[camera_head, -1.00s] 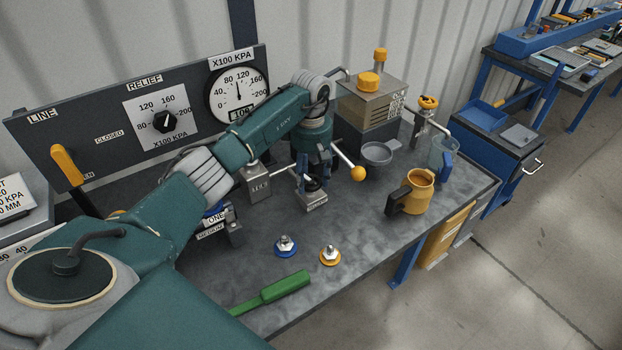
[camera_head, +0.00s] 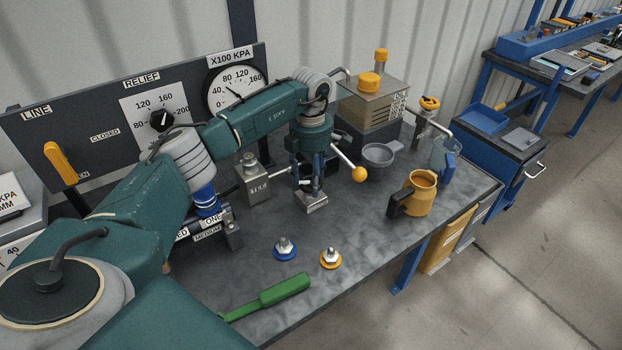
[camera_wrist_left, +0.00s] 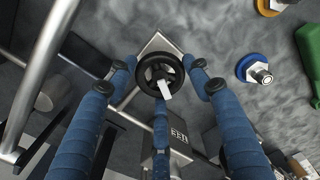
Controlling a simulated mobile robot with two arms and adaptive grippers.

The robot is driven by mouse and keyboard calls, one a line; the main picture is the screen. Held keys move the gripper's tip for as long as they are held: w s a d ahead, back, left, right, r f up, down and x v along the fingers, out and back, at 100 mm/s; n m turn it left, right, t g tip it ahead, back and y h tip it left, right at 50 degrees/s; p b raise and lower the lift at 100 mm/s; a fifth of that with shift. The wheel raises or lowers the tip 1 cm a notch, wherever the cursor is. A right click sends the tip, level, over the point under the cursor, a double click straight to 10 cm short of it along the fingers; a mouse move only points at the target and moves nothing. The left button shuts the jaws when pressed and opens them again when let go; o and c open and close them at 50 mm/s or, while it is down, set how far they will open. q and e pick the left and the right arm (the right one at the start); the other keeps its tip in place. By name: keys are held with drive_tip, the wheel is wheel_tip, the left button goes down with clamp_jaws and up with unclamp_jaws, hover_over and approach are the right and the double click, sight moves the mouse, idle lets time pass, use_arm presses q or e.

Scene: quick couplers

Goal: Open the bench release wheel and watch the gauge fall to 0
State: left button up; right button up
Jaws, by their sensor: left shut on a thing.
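The release wheel (camera_wrist_left: 160,75) is a small black handwheel with a pale mark on its hub, in the middle of the left wrist view. It stands on a small grey block (camera_head: 311,202) on the bench; in the head view, fingers mostly hide it. My left gripper (camera_head: 309,187) reaches down from above and is shut on the wheel, with blue fingers around its rim. The round white gauge (camera_head: 222,88) is on the dark panel. Its needle points up and left, at roughly 50 to 60; my arm covers its lower part. My right gripper is not in view.
A steel lever with an orange ball (camera_head: 359,174) stands close right of my gripper. A funnel (camera_head: 379,155), an orange jug (camera_head: 421,192), two couplers (camera_head: 284,249) and a green-handled tool (camera_head: 285,290) are on the bench.

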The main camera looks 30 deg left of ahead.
use_arm(q)
drive_tip(key=n, duration=0.5)
drive_tip(key=shift+a+r+n, duration=0.15)
drive_tip(key=shift+n, duration=0.15)
drive_tip(key=n, duration=0.6)
drive_tip(key=shift+p, duration=0.3)
drive_tip(key=n+p, duration=0.1)
drive_tip(key=n, duration=0.5)
drive_tip(key=shift+n, duration=0.3)
drive_tip(key=n+p, duration=0.1)
drive_tip(key=n, duration=0.4)
drive_tip(key=shift+w, duration=0.1)
drive_tip(key=shift+n, duration=0.4)
drive_tip(key=shift+d, duration=0.2)
drive_tip(key=o, duration=1.1)
drive_tip(key=shift+o, duration=0.2)
